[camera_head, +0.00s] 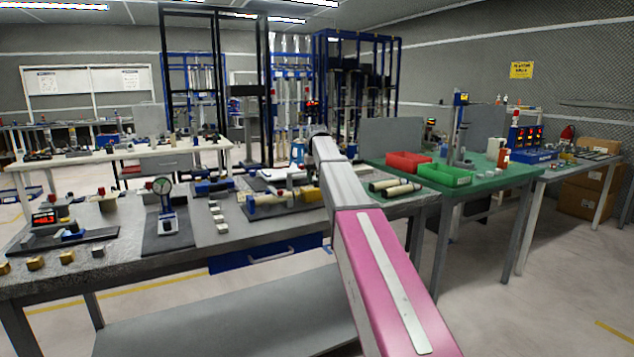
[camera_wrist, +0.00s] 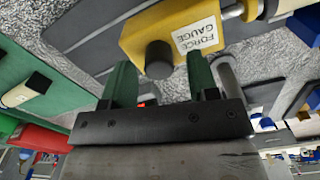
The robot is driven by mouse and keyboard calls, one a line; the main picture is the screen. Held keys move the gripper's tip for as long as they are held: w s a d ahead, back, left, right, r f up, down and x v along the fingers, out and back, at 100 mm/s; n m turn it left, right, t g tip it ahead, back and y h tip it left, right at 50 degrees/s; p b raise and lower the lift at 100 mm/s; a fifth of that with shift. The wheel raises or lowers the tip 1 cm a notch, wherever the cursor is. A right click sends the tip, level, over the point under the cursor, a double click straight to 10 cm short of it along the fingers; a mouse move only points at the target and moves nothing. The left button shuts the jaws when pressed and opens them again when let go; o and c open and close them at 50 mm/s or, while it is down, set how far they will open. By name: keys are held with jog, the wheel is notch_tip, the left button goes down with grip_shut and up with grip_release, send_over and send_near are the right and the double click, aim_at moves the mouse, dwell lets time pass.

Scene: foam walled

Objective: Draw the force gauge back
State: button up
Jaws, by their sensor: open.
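The force gauge (camera_wrist: 172,30) is a yellow block with a white label reading "FORCE GAUGE" and a dark round knob (camera_wrist: 158,58) on its near face. In the wrist view it lies just beyond my gripper (camera_wrist: 161,78). My gripper is open, its two green fingers either side of the knob, with gaps showing; whether they overlap it in depth I cannot tell. In the head view a yellow block (camera_head: 309,194), apparently the gauge, sits on the grey bench (camera_head: 290,222) beside my arm. My gripper is not clearly visible there.
A metal rod (camera_wrist: 234,10) joins the gauge's right side. A grey post (camera_wrist: 226,75) stands close to the right finger. In the head view, a dial stand (camera_head: 166,215) is farther left, and red (camera_head: 408,162) and green (camera_head: 444,175) bins stand on the green table to the right.

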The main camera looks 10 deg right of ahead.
jog(key=shift+f, duration=0.55)
grip_shut()
jog(key=shift+w+d, duration=0.3)
jog(key=shift+d, duration=0.55)
jog(key=shift+w+d, duration=0.25)
jog(key=shift+d, duration=0.55)
jog(key=shift+w+d, duration=0.3)
jog(key=shift+d, duration=0.55)
grip_release()
jog(key=shift+d, duration=0.1)
notch_tip(320, 180, up, 11)
jog(key=shift+f, duration=0.1)
